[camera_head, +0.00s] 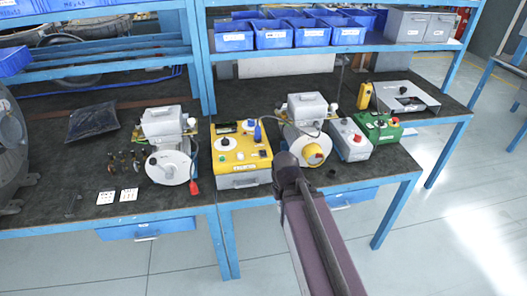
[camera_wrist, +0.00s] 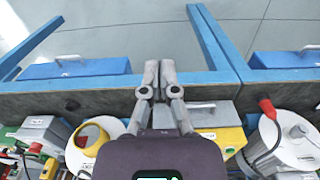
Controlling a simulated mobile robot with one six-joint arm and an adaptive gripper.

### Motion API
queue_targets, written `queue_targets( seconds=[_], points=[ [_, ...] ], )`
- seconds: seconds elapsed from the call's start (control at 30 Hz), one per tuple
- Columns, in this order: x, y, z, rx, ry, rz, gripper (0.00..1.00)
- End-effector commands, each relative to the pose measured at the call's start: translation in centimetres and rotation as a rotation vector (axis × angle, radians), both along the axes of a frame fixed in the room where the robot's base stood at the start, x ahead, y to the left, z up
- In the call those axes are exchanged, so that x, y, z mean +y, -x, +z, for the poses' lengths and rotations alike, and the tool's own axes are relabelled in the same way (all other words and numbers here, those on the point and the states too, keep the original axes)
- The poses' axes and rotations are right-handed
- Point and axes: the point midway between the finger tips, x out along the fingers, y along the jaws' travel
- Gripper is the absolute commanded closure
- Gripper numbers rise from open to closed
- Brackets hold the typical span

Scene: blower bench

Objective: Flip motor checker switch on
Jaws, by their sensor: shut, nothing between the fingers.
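No label that I can read names the motor checker. A yellow control box (camera_head: 240,152) with a black knob, a display and several buttons stands on the bench in the head view; its lower front is grey. It also shows in the wrist view (camera_wrist: 231,138), partly hidden behind my gripper. A small switch on it is too small to make out. My gripper (camera_wrist: 159,72) is shut and empty, its fingertips together over the bench's front edge. In the head view the end of my arm is just right of the yellow box, in front of a motor unit with a yellow disc (camera_head: 314,154).
A white disc unit (camera_head: 168,168) with a red plug stands left of the yellow box. A grey box with a red button (camera_head: 349,140) and a green box (camera_head: 379,127) stand to the right. Blue bins (camera_head: 233,40) line the shelf above. Floor in front is clear.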

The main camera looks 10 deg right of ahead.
Motion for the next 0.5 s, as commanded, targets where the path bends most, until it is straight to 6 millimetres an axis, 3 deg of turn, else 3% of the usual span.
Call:
queue_targets(
  seconds=[0.17,0.27,0.37,0.5],
  points=[
    [0.0,-0.9,0.5,-0.006,0.0,0.0,1.0],
    [0.0,-2.4,1.4,-0.018,0.0,0.0,1.0],
    [0.0,-4.9,2.7,-0.037,0.0,0.0,1.0],
    [0.0,-9.6,5.2,-0.076,0.0,0.006,1.0]
  ],
)
